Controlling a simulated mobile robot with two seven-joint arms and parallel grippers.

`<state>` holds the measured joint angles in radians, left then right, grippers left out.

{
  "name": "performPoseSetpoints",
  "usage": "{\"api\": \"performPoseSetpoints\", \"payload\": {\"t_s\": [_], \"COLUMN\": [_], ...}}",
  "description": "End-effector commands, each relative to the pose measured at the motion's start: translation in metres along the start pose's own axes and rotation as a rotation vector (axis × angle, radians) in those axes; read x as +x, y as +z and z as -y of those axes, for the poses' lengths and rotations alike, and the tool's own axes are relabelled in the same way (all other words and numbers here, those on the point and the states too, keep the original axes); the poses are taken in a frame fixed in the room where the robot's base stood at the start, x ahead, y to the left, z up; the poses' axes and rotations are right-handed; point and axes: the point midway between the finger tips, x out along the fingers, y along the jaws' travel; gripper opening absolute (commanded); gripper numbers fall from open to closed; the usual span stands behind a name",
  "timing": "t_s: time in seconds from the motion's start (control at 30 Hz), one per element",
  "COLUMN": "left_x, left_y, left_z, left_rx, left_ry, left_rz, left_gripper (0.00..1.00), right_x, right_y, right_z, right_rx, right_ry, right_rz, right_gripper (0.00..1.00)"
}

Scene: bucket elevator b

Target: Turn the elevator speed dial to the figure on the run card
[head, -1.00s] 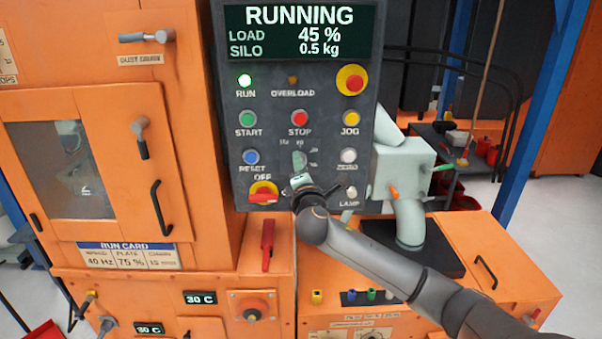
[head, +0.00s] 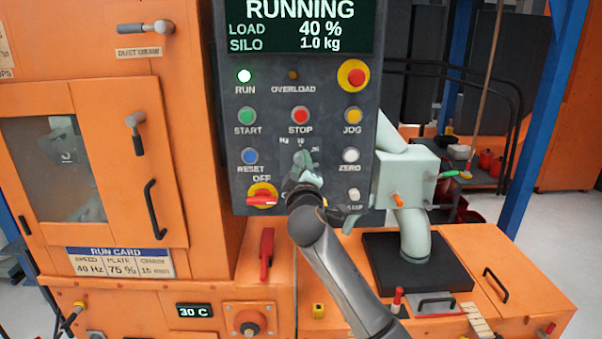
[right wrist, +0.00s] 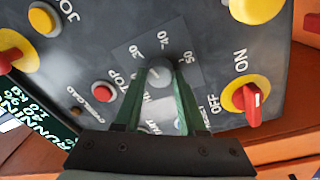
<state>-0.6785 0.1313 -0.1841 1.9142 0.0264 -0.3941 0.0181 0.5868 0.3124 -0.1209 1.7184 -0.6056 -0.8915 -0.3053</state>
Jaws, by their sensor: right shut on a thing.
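The control panel (head: 225,100) holds a speed dial with a small printed scale. In the right wrist view the grey dial knob (right wrist: 160,75) sits between the two green fingers of my right gripper (right wrist: 160,82), which is shut on it. Figures including 40 and 50 stand around the knob; its pointer is hard to make out. In the head view my right gripper (head: 303,168) covers most of the dial. The run card (head: 120,262) on the orange housing reads 40 Hz and 75 %; its third figure is small. My left gripper is not in view.
STOP (head: 301,116), RESET (head: 249,156) and ZERO (head: 350,155) buttons surround the dial. A red-handled OFF/ON switch (head: 262,197) sits close below left.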

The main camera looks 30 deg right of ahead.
Motion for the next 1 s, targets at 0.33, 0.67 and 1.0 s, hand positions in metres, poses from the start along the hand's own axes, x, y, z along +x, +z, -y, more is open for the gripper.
{"api": "performPoseSetpoints", "payload": {"t_s": [0.33, 0.67, 1.0], "left_x": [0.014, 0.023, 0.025], "left_y": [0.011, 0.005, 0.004], "left_z": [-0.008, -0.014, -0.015], "left_rx": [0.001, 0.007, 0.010], "left_ry": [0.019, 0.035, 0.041], "left_rz": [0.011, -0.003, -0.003], "left_gripper": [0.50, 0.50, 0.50], "right_x": [0.000, 0.000, 0.000], "right_y": [0.000, -0.001, -0.001], "right_z": [0.004, 0.002, 0.001], "right_rx": [0.332, 0.595, 0.740], "right_ry": [0.017, 0.034, 0.044], "right_rz": [0.022, 0.039, 0.048], "right_gripper": [0.00, 0.00, 0.00]}}
